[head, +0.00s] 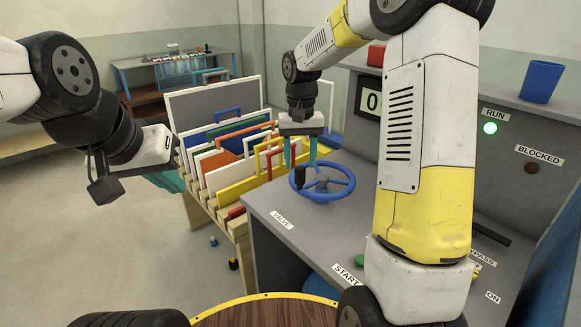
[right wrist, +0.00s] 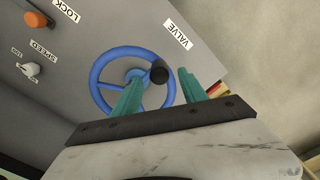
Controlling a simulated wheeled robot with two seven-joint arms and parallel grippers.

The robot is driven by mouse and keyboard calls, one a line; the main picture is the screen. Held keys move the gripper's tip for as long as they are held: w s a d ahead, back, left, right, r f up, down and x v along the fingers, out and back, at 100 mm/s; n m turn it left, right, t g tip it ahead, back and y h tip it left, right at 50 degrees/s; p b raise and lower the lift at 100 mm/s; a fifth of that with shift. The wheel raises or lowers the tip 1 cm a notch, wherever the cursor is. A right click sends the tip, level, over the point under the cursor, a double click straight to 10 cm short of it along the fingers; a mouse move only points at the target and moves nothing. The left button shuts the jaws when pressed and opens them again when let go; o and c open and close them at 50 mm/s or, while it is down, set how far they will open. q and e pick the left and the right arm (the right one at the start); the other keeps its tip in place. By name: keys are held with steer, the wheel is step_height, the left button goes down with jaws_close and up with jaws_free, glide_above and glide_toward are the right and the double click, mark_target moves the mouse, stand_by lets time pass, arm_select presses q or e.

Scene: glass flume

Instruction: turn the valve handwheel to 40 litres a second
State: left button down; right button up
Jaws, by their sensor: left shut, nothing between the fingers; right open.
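The blue valve handwheel (head: 322,184) lies on the grey console top behind the VALVE label (head: 282,220). Its upright black knob (head: 300,178) stands on the left side of the rim. My right gripper (head: 300,162) points down just above the knob, open. In the right wrist view the wheel (right wrist: 100,75) shows beyond the teal fingers (right wrist: 158,88), and the knob (right wrist: 158,72) appears between them. I see no clear contact. My left gripper (head: 168,180) is shut and empty at the left, away from the console. The display (head: 371,102) reads 0; further digits may be hidden by my right arm.
A wooden rack (head: 240,226) of coloured panels stands close left of the console. A blue cup (head: 541,80) stands on the console's upper ledge. My right arm hides part of the console.

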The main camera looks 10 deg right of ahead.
mark_target(300, 177)
step_height(300, 177, down, 6)
steer(key=shift+f, duration=0.1)
steer(key=shift+c, duration=0.4)
jaws_close()
stand_by(1.2)
